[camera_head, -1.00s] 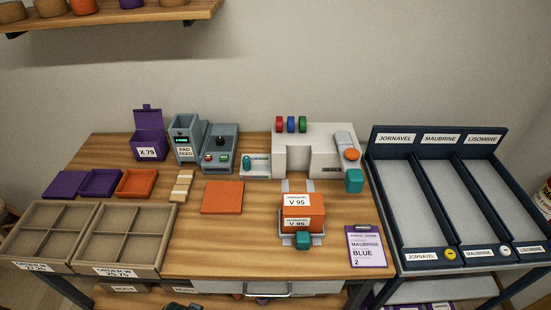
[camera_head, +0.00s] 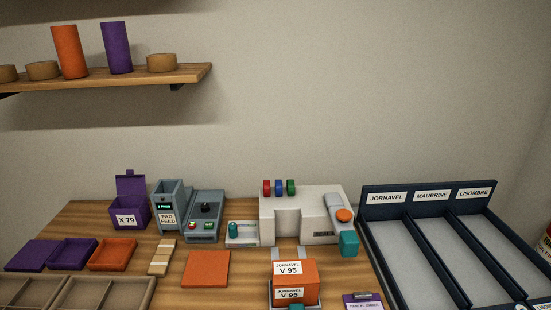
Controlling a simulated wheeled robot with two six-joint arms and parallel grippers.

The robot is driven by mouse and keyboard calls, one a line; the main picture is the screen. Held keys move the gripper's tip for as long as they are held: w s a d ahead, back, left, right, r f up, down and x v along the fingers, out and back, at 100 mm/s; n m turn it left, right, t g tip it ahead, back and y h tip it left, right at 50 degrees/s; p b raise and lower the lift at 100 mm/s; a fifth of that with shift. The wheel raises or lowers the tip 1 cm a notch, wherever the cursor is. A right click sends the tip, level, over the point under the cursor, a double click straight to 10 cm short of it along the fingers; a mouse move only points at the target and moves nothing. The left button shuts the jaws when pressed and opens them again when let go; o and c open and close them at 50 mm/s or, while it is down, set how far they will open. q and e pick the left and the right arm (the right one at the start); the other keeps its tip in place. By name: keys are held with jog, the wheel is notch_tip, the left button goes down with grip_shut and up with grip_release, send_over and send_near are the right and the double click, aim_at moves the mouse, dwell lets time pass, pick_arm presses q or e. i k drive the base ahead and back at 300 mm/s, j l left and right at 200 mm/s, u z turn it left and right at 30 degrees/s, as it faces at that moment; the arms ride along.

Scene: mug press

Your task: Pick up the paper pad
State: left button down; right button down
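I see nothing that I can surely call the paper pad. A grey dispenser (camera_head: 168,205) labelled PAD FEED stands at the back left of the table; what it holds is hidden. Small cream pieces (camera_head: 162,257) lie in a row in front of it. A flat orange square (camera_head: 206,269) lies to their right. Neither of my grippers is in view.
A grey device (camera_head: 204,217) and a white press (camera_head: 308,213) stand right of the dispenser. An orange box (camera_head: 296,283) labelled V 95 sits before the press. Purple and orange trays (camera_head: 112,255) lie left; a dark sorting rack (camera_head: 416,252) stands right.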

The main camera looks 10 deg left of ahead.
aim_at(160, 266)
jog(key=u, duration=1.25)
